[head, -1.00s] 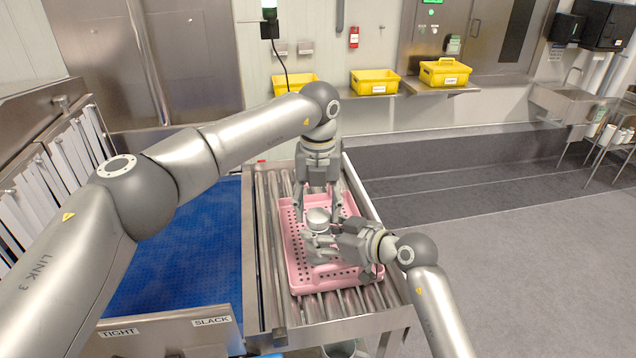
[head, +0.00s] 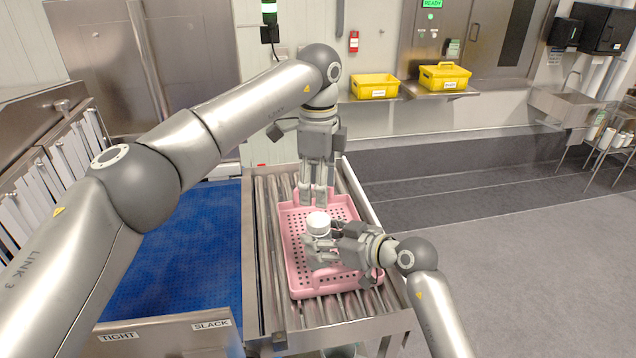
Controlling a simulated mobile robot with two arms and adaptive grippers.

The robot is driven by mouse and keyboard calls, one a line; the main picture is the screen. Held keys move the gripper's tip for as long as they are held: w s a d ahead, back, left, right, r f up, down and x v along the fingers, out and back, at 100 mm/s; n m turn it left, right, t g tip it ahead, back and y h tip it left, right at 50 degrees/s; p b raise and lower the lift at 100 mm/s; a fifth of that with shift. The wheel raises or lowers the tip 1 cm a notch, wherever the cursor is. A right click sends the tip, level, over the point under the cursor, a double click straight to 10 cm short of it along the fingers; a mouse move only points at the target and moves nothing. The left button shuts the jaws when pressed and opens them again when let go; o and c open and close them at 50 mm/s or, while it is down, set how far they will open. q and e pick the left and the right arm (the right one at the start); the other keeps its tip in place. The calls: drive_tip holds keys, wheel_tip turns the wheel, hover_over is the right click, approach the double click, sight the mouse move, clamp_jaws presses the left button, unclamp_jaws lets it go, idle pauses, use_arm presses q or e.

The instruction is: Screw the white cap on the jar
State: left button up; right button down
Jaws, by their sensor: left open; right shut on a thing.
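The white cap (head: 318,220) sits on top of the jar, level as far as I can see. Whether it is screwed tight cannot be told. The jar (head: 319,241) stands upright over the pink tray, mostly hidden by gripper fingers. My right gripper (head: 316,250) comes in from the right and is shut on the jar below the cap. My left gripper (head: 315,202) points down just behind and above the cap in the picture. It is open and empty, with a small gap between its fingertips and the cap.
The pink perforated tray (head: 296,285) lies on a roller conveyor (head: 266,235). A blue mat (head: 180,265) is at its left. Yellow bins (head: 445,77) stand on a back shelf. The grey floor at the right is open.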

sight(318, 219)
use_arm(q)
drive_tip(key=shift+r, duration=0.1)
idle(0.3)
drive_tip(key=shift+f, duration=4.05)
drive_tip(key=c, duration=0.8)
drive_tip(key=o, duration=1.1)
